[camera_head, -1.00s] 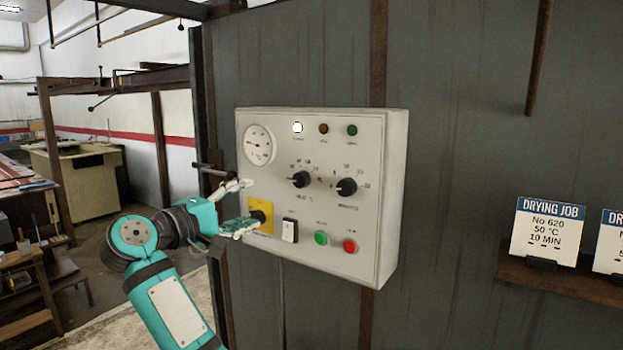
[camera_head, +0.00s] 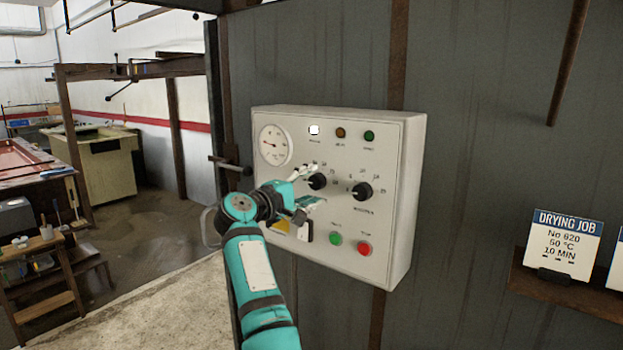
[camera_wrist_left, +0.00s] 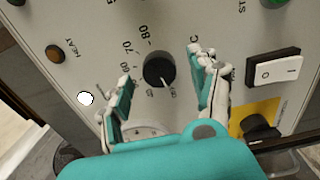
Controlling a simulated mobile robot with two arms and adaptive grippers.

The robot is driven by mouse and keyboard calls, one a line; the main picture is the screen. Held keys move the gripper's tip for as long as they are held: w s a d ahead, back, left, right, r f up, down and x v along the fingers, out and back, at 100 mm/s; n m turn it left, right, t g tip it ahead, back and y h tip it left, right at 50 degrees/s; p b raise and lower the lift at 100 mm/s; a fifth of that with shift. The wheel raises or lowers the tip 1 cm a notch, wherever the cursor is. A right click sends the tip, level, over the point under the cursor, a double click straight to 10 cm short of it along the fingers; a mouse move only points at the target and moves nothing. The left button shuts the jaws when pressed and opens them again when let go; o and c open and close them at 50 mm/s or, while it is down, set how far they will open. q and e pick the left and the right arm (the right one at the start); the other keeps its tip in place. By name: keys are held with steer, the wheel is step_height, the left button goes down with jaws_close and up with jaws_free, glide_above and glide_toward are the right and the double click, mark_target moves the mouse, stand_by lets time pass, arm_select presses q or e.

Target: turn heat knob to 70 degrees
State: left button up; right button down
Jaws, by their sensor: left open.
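The heat knob (camera_head: 317,181) is a round black knob with a pale pointer line on the white control panel (camera_head: 392,235). In the left wrist view the heat knob (camera_wrist_left: 158,68) shows a printed scale with 70 and 80 legible; its line points down and right, away from these numbers. My left gripper (camera_head: 308,187) is open at the knob's left side. In the left wrist view its fingers (camera_wrist_left: 160,72) appear on either side of the knob, with gaps between. I cannot tell whether the fingertips reach the knob's depth. My right gripper is not in view.
A second black knob (camera_head: 362,191) sits right of the heat knob. Below are a green button (camera_head: 336,238), a red button (camera_head: 364,248) and a white rocker switch (camera_wrist_left: 274,68). A gauge (camera_head: 275,145) is upper left. A drying-job card (camera_head: 562,245) reads 50 °C.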

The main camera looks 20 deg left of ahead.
arm_select(q)
steer(key=shift+w+d, duration=0.25)
steer(key=shift+w, duration=0.3)
steer(key=c, duration=1.2)
steer(key=shift+o, duration=0.2)
steer(key=shift+f, duration=0.1)
